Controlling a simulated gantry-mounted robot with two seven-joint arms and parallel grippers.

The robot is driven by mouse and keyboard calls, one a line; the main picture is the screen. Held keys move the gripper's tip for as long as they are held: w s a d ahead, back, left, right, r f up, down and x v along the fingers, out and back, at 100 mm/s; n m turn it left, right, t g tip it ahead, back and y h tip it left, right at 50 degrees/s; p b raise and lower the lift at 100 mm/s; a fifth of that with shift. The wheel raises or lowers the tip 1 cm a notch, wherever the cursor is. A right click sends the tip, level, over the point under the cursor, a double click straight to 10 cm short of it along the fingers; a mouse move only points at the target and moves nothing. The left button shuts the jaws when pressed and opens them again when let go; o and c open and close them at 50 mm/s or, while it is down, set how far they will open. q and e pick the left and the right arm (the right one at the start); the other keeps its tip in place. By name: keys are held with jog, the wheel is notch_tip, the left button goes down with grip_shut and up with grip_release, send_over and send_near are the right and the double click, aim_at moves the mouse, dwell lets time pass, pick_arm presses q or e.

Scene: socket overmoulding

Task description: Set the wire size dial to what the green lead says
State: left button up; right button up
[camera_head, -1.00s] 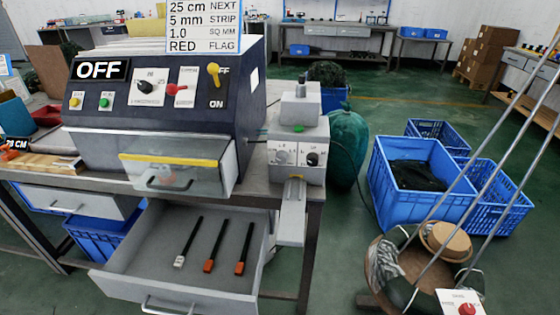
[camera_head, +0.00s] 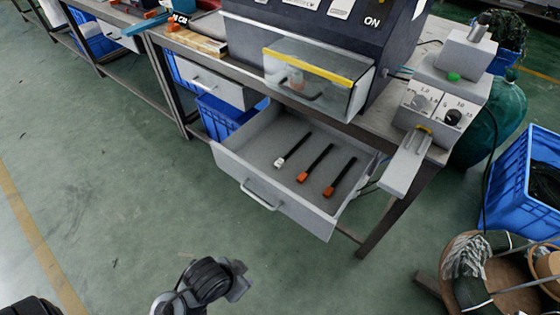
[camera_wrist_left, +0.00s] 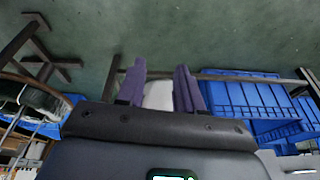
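The grey stripping device (camera_head: 436,117) stands on the bench's right end. Its front has two dials: a grey left one (camera_head: 418,101) and a black right one (camera_head: 453,117). Small numbers, among them 1.0, stand around them; I cannot read the settings surely. A green button (camera_head: 454,77) is on top. No green lead can be made out. In the left wrist view my left gripper (camera_wrist_left: 159,88) has its two purple fingers apart, with a pale shape showing between them, away from the dials. My right gripper cannot be made out.
An open grey drawer (camera_head: 285,208) with three short black leads juts out below the clear guard (camera_head: 318,78). Blue crates (camera_head: 535,175) and a round basket (camera_head: 500,275) are at right. Part of my arm shows at the bottom. The floor at left is clear.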

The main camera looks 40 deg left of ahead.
aim_at(416, 106)
dwell(0.4)
pick_arm(q)
jog(key=o, duration=0.4)
jog(key=w+d+r+m+t+h+p, duration=0.1)
jog(key=w+d+r+m+t+p, duration=0.2)
jog(key=w+r+p, duration=0.65)
jog(key=w+d+r+t+h+p, duration=0.1)
jog(key=w+d+r+t+p, duration=0.25)
jog(key=w+r+p, duration=0.6)
jog(key=w+d+r+m+t+p, duration=0.25)
jog(key=w+d+r+t, duration=0.2)
jog(key=w+r, duration=0.3)
jog(key=w+d+r+m+t+p, duration=0.1)
jog(key=w+d+r+m+t, duration=0.2)
jog(key=w+d+r, duration=0.35)
jog(key=w+b, duration=0.1)
jog(key=w, duration=0.3)
jog(key=w+b, duration=0.1)
jog(key=w, duration=0.3)
jog(key=w+b, duration=0.1)
jog(key=w, duration=0.3)
jog(key=shift+w+a+r+b, duration=0.15)
jog(key=shift+w+a+b, duration=0.1)
jog(key=shift+w+b, duration=0.15)
jog(key=shift+s, duration=0.1)
jog(key=c, duration=1)
